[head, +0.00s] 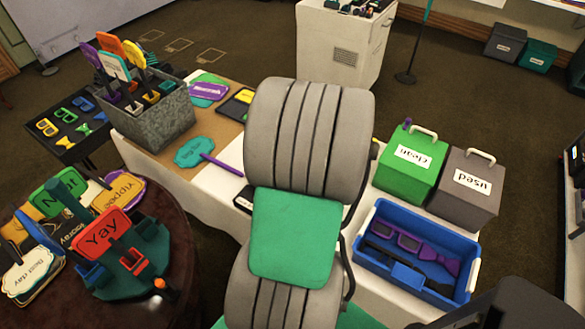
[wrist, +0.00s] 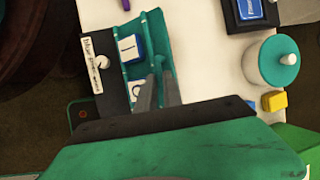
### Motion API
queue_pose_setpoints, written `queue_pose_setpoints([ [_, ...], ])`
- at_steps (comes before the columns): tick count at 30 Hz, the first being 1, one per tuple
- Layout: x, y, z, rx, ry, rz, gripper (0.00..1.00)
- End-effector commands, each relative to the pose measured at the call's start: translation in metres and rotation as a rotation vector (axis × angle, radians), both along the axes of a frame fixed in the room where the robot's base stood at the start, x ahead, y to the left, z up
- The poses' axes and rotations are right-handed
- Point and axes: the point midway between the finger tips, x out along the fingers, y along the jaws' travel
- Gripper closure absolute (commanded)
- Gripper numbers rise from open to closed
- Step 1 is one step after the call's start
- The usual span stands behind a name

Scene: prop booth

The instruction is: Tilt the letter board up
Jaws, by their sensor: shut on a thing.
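The letter board (wrist: 133,68) shows in the wrist view as a teal panel with ridged edges, beside a black base (wrist: 105,63) with a white label. Blue-and-white letter tiles (wrist: 129,47) sit on it. My gripper (wrist: 157,78) has its two grey fingers at the board's right-hand part and is shut on it. The exact contact and the board's tilt are hard to tell. In the head view my arm hides the gripper and most of the board.
A teal-lidded jar (wrist: 278,62) and yellow block (wrist: 274,101) stand right of the board. On the white-covered table, a green bin (head: 408,172), a grey bin (head: 466,192) and a blue crate (head: 374,270) lie right of my arm. A round table (head: 176,225) with signs stands left.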

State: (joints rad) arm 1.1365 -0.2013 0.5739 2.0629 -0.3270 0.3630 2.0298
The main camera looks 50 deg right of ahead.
Motion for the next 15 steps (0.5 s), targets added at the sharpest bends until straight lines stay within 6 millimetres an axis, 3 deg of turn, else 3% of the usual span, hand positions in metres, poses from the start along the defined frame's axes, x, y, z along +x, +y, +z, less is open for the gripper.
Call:
queue_pose_setpoints([
  [8,-0.0018,0.0065,-0.0059,0.018,0.008,0.004,1.00],
  [9,-0.0017,0.0067,-0.0061,0.018,0.008,0.004,0.87],
  [15,-0.0015,0.0053,-0.0051,0.014,0.006,0.003,0.71],
])
